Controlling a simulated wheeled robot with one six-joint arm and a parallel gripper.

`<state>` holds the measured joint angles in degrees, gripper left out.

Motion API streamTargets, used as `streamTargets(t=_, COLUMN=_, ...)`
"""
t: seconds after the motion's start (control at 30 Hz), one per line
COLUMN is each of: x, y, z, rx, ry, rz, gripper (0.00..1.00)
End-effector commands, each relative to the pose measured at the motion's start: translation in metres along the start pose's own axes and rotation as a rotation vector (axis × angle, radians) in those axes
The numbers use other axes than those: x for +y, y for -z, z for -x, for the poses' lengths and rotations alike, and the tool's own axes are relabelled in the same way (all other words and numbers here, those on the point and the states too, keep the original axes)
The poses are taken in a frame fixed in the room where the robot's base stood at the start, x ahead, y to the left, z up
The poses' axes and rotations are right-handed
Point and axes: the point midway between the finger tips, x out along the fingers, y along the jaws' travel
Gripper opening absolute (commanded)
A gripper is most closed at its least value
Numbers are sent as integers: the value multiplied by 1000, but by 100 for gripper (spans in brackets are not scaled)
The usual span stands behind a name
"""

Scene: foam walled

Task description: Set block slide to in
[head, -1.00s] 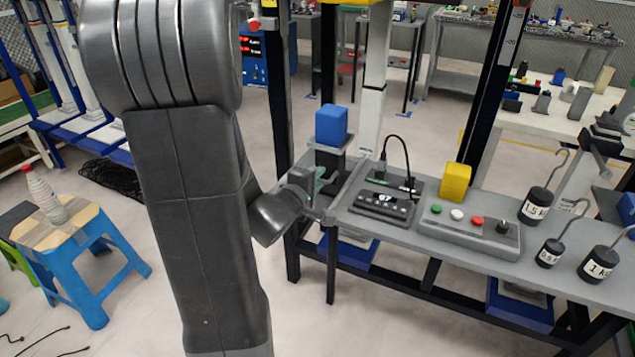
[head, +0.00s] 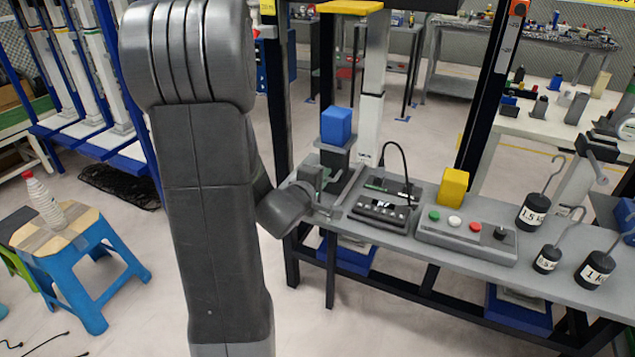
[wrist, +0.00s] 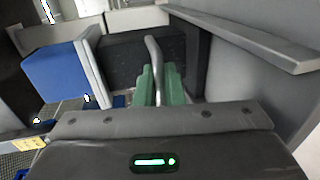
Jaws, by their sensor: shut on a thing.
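The block slide carries a blue block (head: 336,126) on a dark block (head: 335,157) at the left end of the grey bench. In the wrist view, the blue block (wrist: 60,78) is at the left, beside the dark body (wrist: 140,57). A grey upright handle (wrist: 153,62) stands between my green finger pads. My gripper (wrist: 158,88) is shut on this handle. In the head view, my gripper (head: 318,181) is at the bench's left end, just in front of the dark block and partly hidden by my wrist.
A black keypad device (head: 380,212) with a cable, a button panel (head: 466,240), a yellow block (head: 453,187) and hooked weights (head: 533,211) stand to the right on the bench. Dark posts rise around it. A blue stool (head: 85,262) with a bottle stands at the left.

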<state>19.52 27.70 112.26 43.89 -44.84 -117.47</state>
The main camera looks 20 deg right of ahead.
Motion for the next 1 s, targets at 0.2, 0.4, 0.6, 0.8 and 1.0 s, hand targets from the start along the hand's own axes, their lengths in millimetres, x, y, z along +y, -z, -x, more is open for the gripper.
streamTargets(t=0.2, x=12, y=0, z=-41, rx=-1, ry=-1, rz=0, gripper=0)
streamTargets(t=0.4, x=14, y=0, z=-57, rx=1, ry=-1, rz=-1, gripper=0)
streamTargets(t=0.6, x=14, y=0, z=-58, rx=2, ry=-4, rz=-1, gripper=0)
streamTargets(t=0.8, x=15, y=0, z=-58, rx=1, ry=-5, rz=-1, gripper=23)
streamTargets(t=1.0, x=14, y=0, z=-57, rx=1, ry=-2, rz=0, gripper=23)
